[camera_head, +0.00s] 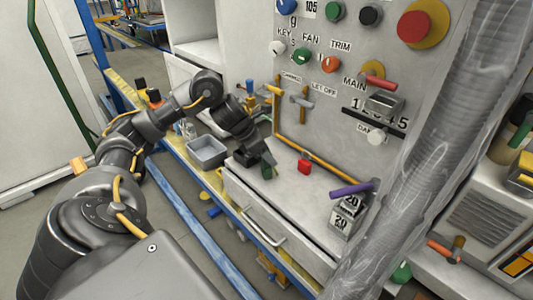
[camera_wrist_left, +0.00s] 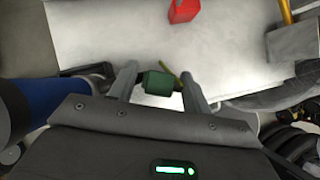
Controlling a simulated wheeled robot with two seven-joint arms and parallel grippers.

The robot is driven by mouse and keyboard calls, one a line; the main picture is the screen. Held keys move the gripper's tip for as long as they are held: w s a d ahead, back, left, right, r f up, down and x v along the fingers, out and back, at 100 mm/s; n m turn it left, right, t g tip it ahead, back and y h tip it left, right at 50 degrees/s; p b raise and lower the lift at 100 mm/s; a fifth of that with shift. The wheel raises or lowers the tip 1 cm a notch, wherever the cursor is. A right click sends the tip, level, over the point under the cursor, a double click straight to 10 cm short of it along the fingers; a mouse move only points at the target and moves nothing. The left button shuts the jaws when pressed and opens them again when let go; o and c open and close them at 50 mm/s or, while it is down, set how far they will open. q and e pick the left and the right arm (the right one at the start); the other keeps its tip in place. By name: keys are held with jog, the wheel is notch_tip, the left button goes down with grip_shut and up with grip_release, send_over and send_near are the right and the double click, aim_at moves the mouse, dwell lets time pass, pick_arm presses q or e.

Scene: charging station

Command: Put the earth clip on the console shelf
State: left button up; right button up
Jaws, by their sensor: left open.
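The earth clip looks to be the small green block with a yellow-green lever (camera_wrist_left: 158,83) in the left wrist view; it also shows in the head view (camera_head: 268,173). It is at the left part of the pale console shelf (camera_head: 285,200), between the fingers of my left gripper (camera_head: 262,163). In the left wrist view the left gripper (camera_wrist_left: 160,76) is open, with one finger on each side of the clip. I cannot tell whether a finger touches it. A red clip (camera_head: 304,166) lies on the shelf further right. My right gripper is not in view.
The console panel (camera_head: 325,90) with knobs and levers rises behind the shelf. A yellow pipe (camera_head: 320,160) runs along its foot. A grey bin (camera_head: 207,151) is left of the shelf. A thick grey hose (camera_head: 440,130) crosses the right side.

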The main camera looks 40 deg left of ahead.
pick_arm(q)
jog(key=shift+r, duration=0.2)
jog(key=p+v, duration=0.2)
jog(key=v, duration=1)
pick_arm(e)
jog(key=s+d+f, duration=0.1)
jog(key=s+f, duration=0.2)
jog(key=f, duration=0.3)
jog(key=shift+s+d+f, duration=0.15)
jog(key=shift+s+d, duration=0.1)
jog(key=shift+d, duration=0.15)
